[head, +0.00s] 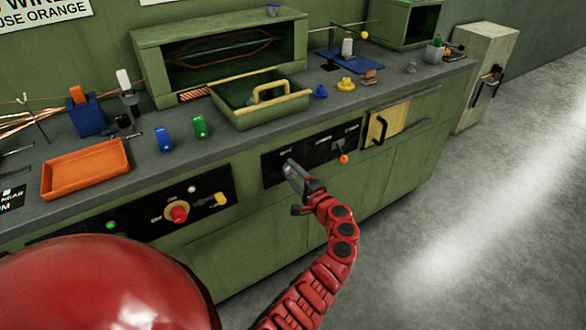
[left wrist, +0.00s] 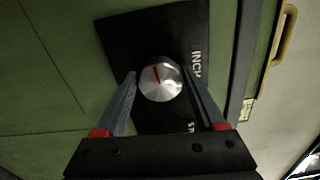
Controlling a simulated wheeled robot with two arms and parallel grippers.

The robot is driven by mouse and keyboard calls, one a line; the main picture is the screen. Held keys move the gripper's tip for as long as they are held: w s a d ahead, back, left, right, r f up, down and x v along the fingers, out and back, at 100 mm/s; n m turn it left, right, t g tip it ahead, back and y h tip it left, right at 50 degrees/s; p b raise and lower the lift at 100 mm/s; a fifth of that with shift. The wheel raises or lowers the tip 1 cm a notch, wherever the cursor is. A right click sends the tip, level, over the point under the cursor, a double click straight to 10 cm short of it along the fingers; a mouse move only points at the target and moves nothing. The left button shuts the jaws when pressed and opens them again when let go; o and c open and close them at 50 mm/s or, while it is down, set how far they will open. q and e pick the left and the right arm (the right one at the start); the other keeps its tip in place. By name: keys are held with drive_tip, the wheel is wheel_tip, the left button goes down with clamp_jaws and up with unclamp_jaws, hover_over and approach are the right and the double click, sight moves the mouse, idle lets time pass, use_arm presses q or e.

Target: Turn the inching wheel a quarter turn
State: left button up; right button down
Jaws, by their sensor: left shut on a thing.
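The inching wheel is a round silver knob with a red line on its face (left wrist: 160,79). It sits on a black plate (left wrist: 170,32) lettered "INCH", partly hidden by a finger. In the left wrist view the red line points up and slightly left. My left gripper (left wrist: 160,88) has one finger on each side of the wheel and is shut on it. In the head view my left gripper (head: 298,178) is at the left part of the black panel on the green cabinet front, and hides most of the wheel. My right gripper is not in view.
An orange lever knob (head: 343,159) and a yellow panel with a black handle (head: 376,130) are right of the gripper. A red button (head: 179,213) is on the left panel. A green tray (head: 262,117) stands on the bench above. The floor at right is clear.

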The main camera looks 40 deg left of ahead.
use_arm(q)
drive_tip(key=shift+m+p, duration=0.65)
drive_tip(key=shift+m, duration=0.45)
drive_tip(key=o, duration=1.3)
drive_tip(key=shift+o, duration=0.2)
drive_tip(key=shift+d, duration=0.1)
drive_tip(key=v, duration=1.7)
drive_tip(key=shift+p, duration=0.4)
drive_tip(key=shift+d, duration=0.15)
